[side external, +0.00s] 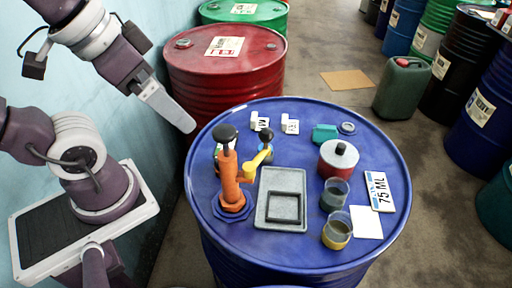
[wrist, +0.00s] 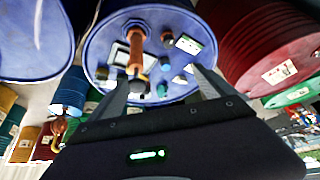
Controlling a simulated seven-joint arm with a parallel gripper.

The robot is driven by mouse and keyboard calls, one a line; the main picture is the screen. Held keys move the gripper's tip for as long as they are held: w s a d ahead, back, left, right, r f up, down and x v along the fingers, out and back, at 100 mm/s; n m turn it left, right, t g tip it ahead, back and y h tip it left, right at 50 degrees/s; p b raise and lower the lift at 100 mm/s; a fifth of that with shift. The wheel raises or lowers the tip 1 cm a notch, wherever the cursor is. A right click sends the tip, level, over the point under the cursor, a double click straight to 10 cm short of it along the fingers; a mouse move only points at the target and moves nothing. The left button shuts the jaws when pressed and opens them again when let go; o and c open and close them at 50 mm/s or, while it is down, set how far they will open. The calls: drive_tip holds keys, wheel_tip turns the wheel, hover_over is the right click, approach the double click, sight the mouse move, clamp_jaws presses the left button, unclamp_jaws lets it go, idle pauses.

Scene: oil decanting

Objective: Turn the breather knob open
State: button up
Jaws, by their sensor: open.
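A blue drum (side external: 290,236) stands upright with a hand pump on its lid. The pump has an orange body (side external: 231,184), a black knob on top (side external: 225,133) and a yellow arm (side external: 257,158) leading to a second black knob (side external: 266,136). I cannot tell which black knob is the breather knob, nor its setting. My gripper (side external: 188,125) hangs in the air left of and above the drum, touching nothing. In the wrist view my gripper (wrist: 160,74) is open and empty, with the orange pump body (wrist: 136,50) beyond the fingers.
On the lid are a grey tray (side external: 293,180), two glass beakers (side external: 333,195) (side external: 337,230), a red can with a black knob (side external: 338,158), a 75 ML card (side external: 380,192) and small white tags (side external: 290,124). A red drum (side external: 225,66) stands behind, close to my arm.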

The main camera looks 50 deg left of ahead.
drive_tip(key=shift+n+y, duration=0.3)
drive_tip(key=shift+n, duration=0.1)
drive_tip(key=r, duration=0.5)
drive_tip(key=shift+w+a, duration=0.1)
drive_tip(key=shift+w, duration=0.2)
drive_tip(key=c, duration=0.6)
drive_tip(key=w+a+n+g, duration=0.2)
drive_tip(key=w+a+g, duration=0.25)
drive_tip(key=w, duration=0.55)
drive_tip(key=shift+c, duration=0.2)
drive_tip(key=shift+g, duration=0.45)
drive_tip(key=f, duration=1.8)
drive_tip(key=d+f, duration=0.1)
drive_tip(key=f, duration=0.8)
drive_tip(key=shift+d+f, duration=0.1)
drive_tip(key=shift+f, duration=0.1)
clamp_jaws()
